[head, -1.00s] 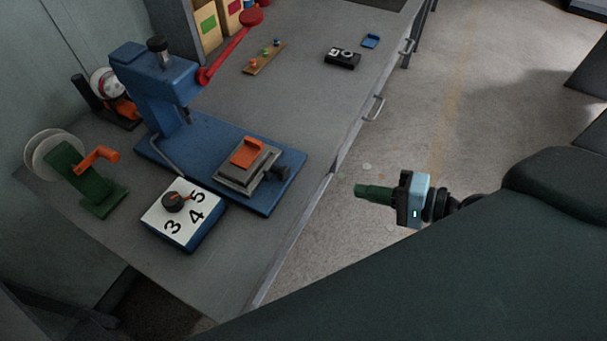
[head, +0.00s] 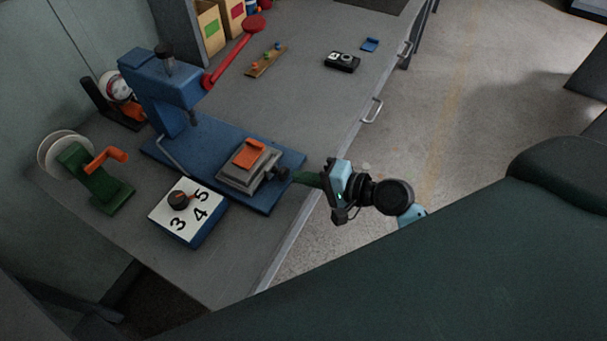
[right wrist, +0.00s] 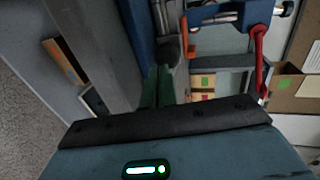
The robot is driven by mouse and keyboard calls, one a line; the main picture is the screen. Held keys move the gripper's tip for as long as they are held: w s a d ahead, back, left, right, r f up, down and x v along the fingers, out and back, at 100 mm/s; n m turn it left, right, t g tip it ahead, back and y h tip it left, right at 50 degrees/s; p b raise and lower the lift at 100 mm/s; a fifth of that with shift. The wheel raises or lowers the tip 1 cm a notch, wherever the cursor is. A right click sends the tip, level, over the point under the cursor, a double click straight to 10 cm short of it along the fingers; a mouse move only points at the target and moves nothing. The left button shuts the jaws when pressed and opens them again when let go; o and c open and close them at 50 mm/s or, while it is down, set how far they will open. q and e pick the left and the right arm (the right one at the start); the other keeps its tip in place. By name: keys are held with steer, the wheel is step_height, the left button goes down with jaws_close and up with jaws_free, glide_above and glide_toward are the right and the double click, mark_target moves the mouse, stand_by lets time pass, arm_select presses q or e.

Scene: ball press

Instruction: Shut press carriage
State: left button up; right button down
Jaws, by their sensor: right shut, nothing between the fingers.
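The blue press (head: 165,90) stands on the bench with its long blue base (head: 210,140) running toward the front edge. The carriage (head: 245,178), a grey block with an orange piece (head: 250,153) on top, sits on the outer end of the base, apart from the press column. A dark knob (head: 280,174) sticks out of its near side. My right gripper (head: 300,178) is shut and empty, its green fingertips close to the knob; I cannot tell if they touch. The fingers also show in the right wrist view (right wrist: 158,85). My left gripper is not in view.
A white-topped dial box (head: 188,212) and a green crank stand (head: 95,180) are left of the carriage. A red lever (head: 235,55) reaches out from the press. A camera (head: 342,61) lies farther back. Drawer handles (head: 372,110) stick out of the bench front.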

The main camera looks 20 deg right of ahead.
mark_target(275, 165)
steer(key=shift+w+a, duration=0.25)
steer(key=shift+w, duration=0.05)
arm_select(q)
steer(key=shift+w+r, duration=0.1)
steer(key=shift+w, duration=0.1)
arm_select(e)
steer(key=shift+w+a, duration=0.25)
steer(key=shift+w, duration=0.05)
steer(key=w+a, duration=0.2)
steer(key=w, duration=0.1)
steer(key=w+a, duration=0.1)
steer(key=w, duration=0.1)
steer(key=shift+a+r+p, duration=0.1)
steer(key=shift+a+p, duration=0.25)
steer(key=shift+p, duration=0.05)
steer(key=shift+w+a, duration=0.3)
steer(key=shift+a, duration=0.05)
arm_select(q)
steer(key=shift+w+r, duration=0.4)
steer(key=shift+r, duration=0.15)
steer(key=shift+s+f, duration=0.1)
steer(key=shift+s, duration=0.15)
arm_select(e)
steer(key=shift+s, duration=0.1)
